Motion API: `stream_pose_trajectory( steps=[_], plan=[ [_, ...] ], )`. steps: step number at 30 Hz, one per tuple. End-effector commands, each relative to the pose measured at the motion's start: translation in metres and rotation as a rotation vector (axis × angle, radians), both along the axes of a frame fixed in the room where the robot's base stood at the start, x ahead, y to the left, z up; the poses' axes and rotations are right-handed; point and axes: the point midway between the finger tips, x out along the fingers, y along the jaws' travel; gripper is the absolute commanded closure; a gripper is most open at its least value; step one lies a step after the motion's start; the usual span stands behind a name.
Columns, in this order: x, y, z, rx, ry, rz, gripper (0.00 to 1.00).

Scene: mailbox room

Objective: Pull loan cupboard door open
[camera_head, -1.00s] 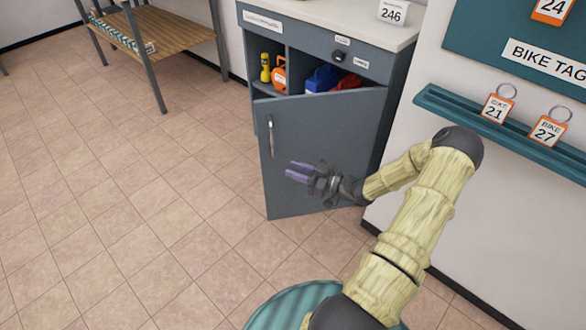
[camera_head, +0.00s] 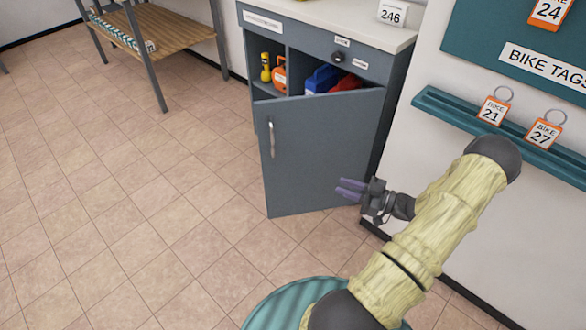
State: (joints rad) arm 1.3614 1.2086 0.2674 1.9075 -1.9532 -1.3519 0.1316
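The loan cupboard (camera_head: 284,29) is a dark blue-grey unit with a pale top. Its door (camera_head: 325,150) stands partly open, swung out from the left and hinged at the right. The door's silver vertical handle (camera_head: 271,140) is near its left edge. My gripper (camera_head: 350,190) is in front of the door's lower right part, well to the right of the handle. Its two purple fingers point left and show a gap between them, with nothing held. Whether a fingertip touches the door I cannot tell.
Above the door, yellow, orange, blue and red items (camera_head: 322,78) sit on the cupboard's shelf. A teal rail (camera_head: 450,110) with bike tags is on the wall at right. A wooden bench (camera_head: 160,35) stands at the back left. The tiled floor (camera_head: 130,200) at left is clear.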

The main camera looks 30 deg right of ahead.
Motion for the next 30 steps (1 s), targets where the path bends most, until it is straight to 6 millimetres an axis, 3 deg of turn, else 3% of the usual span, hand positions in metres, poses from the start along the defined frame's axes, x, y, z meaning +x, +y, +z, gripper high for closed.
stream_pose_trajectory(
  steps=[5,9,10,14,22,27,30],
  plan=[
    [0.000,0.000,0.000,0.000,0.000,0.000,0.75],
    [0.004,0.001,0.001,-0.010,0.009,-0.003,0.99],
    [0.007,0.001,0.001,-0.017,0.016,-0.006,1.00],
    [0.032,0.007,0.006,-0.083,0.086,-0.032,1.00],
    [0.108,0.036,0.027,-0.351,0.371,-0.191,1.00],
    [0.127,0.065,0.052,-0.493,0.550,-0.317,1.00],
    [0.125,0.086,0.069,-0.549,0.651,-0.393,1.00]
  ],
)
